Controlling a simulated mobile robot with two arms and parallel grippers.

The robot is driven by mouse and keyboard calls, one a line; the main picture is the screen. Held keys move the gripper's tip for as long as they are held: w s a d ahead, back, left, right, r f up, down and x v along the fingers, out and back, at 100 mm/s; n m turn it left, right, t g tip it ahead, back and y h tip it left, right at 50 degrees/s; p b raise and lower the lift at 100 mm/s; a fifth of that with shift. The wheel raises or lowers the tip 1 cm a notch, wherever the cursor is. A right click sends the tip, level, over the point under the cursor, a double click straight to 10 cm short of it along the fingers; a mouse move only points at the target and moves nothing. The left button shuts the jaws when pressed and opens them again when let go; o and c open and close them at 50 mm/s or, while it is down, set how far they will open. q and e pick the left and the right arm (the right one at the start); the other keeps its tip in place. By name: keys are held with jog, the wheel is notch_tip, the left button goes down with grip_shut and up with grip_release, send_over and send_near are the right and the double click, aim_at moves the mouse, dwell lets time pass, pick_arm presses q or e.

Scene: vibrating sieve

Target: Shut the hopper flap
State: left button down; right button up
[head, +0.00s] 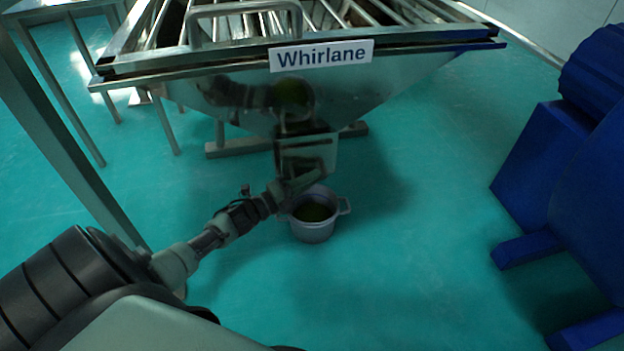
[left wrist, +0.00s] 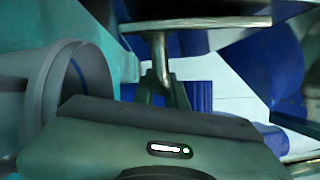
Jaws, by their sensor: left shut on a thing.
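The metal hopper (head: 370,97) narrows downward beneath the sieve frame. Its flap (head: 312,150) is a small metal plate at the bottom outlet. My left gripper (head: 304,182) is at the flap's lower part, with its fingers shut on the flap. In the left wrist view, a metal plate edge (left wrist: 195,24) with a stem (left wrist: 161,60) runs down to my left gripper (left wrist: 165,92). I cannot tell how far the flap stands open. My right gripper is not in view.
A grey pot (head: 313,230) with dark green contents stands on the floor just below the gripper; it also shows in the left wrist view (left wrist: 40,95). A blue machine (head: 575,170) stands at the right. The teal floor between is clear.

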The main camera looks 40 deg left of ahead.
pick_arm(q)
jog(key=shift+w+a+f, duration=0.2)
jog(key=shift+w+a, duration=0.05)
jog(key=shift+a, duration=0.2)
jog(key=c, duration=1.5)
grip_release()
jog(key=shift+o, duration=0.2)
jog(key=shift+s, duration=0.1)
